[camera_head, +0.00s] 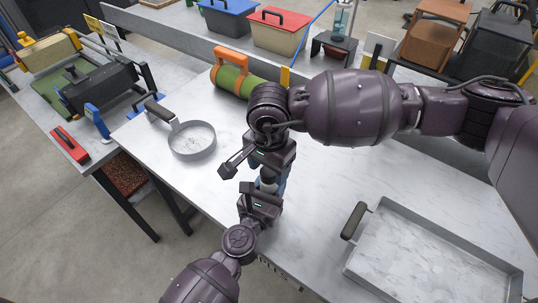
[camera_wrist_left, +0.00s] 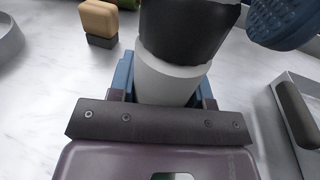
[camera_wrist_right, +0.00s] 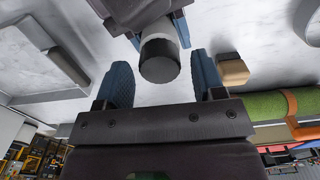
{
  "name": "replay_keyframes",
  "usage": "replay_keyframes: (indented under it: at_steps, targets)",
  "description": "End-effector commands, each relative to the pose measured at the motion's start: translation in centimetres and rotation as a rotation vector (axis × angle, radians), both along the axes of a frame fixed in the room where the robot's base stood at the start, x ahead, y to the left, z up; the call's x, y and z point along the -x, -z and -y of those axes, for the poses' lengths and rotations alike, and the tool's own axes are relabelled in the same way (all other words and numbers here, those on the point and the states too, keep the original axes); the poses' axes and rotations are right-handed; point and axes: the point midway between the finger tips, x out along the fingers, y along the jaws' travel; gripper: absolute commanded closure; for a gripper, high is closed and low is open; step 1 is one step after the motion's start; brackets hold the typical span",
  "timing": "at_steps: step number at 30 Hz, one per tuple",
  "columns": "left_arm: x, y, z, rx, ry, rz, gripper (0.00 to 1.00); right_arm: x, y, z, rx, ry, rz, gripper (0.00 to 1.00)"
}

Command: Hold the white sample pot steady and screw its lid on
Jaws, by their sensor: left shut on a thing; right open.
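The white sample pot (camera_wrist_left: 165,80) is held between the blue-padded fingers of my left gripper (camera_head: 267,188), above the pale bench. The black lid (camera_wrist_left: 188,32) sits at the pot's mouth; I cannot tell how far it is threaded. In the right wrist view the lid's end (camera_wrist_right: 160,68) faces the camera, with a white band of the pot behind it. My right gripper (camera_wrist_right: 160,82) is open, its two blue pads spread on either side of the lid with gaps. In the head view the right gripper (camera_head: 273,163) is over the pot and hides most of it.
A shallow metal tray (camera_head: 440,255) is at the front right. A small wooden block (camera_wrist_right: 234,70) stands near the grippers. Bare bench lies between them.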

Motion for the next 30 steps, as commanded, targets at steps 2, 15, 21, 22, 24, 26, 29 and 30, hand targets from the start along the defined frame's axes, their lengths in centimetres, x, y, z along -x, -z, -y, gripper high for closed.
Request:
replay_keyframes:
  at_steps: [2, 15, 21, 22, 24, 26, 29, 30]
  targets:
    - [0.0, 0.0, 0.0, 0.0, 0.0, 0.0, 1.0, 0.05, 0.64, 0.01, 0.001, 0.0, -0.002, 0.37]
    - [0.0, 0.0, 0.0, 0.0, 0.0, 0.0, 1.0, 0.03, 1.17, 0.0, 0.001, -0.001, -0.001, 0.4]
    - [0.0, 0.0, 0.0, 0.0, 0.0, 0.0, 1.0, 0.03, 1.15, 0.0, 0.001, -0.001, -0.001, 0.71]
    - [0.0, 0.0, 0.0, 0.0, 0.0, 0.0, 1.0, 0.03, 1.15, 0.0, 0.001, -0.001, -0.001, 0.76]
    - [0.0, 0.0, 0.0, 0.0, 0.0, 0.0, 1.0, 0.03, 1.15, 0.0, 0.001, -0.001, -0.001, 0.86]
    - [0.0, 0.0, 0.0, 0.0, 0.0, 0.0, 1.0, 0.03, 1.15, 0.0, 0.001, -0.001, -0.001, 0.87]
    - [0.0, 0.0, 0.0, 0.0, 0.0, 0.0, 1.0, 0.03, 1.15, 0.0, 0.001, 0.019, -0.001, 0.87]
    - [0.0, 0.0, 0.0, 0.0, 0.0, 0.0, 1.0, 0.03, 1.15, 0.0, 0.001, 0.041, -0.001, 0.87]
